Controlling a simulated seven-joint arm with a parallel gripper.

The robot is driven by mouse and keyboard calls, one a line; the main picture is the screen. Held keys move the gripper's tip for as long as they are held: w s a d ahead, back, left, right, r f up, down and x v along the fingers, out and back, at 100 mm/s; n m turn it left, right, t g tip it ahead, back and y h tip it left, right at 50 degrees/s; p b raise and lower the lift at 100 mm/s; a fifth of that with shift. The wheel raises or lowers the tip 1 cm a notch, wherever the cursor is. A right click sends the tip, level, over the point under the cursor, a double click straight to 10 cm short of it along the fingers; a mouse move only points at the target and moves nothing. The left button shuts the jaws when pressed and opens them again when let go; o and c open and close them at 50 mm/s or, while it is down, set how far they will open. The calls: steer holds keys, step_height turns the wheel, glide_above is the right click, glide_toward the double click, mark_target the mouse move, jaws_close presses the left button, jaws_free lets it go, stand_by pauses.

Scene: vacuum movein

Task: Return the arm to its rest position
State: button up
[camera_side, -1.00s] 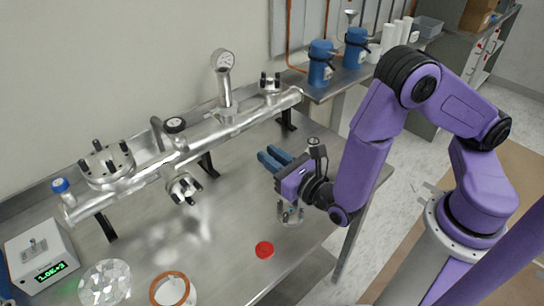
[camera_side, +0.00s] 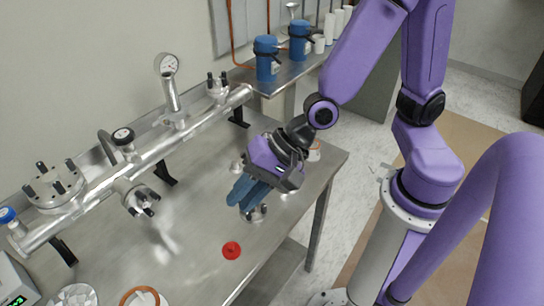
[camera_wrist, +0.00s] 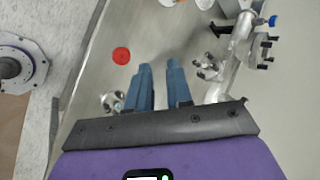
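My gripper (camera_side: 240,200) has two blue fingers and hangs tilted down above the front right part of the steel table (camera_side: 195,275). In the wrist view the fingers (camera_wrist: 159,66) stand apart with a narrow gap and nothing between them. Below the gripper, a small metal flange with upright bolts (camera_side: 256,213) stands on the table, partly hidden by the fingers. It also shows left of the fingers in the wrist view (camera_wrist: 111,101). The gripper looks clear of it.
A metal tube assembly with a gauge (camera_side: 150,152) runs along the back of the table. A red disc (camera_side: 231,250) lies near the front edge, and a copper ring (camera_side: 142,297) lies farther left. Blue flasks (camera_side: 267,58) stand on the bench behind.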

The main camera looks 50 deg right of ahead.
steer(key=s+d+r+n+g+h, duration=0.2)
steer(key=s+d+n, duration=0.3)
steer(key=d+n, duration=0.4)
steer(key=s+d+r+n+g+h, duration=0.2)
steer(key=s+d+n+h, duration=0.2)
steer(key=d+n, duration=0.5)
steer(key=n, duration=0.3)
steer(key=shift+s+d, duration=0.35)
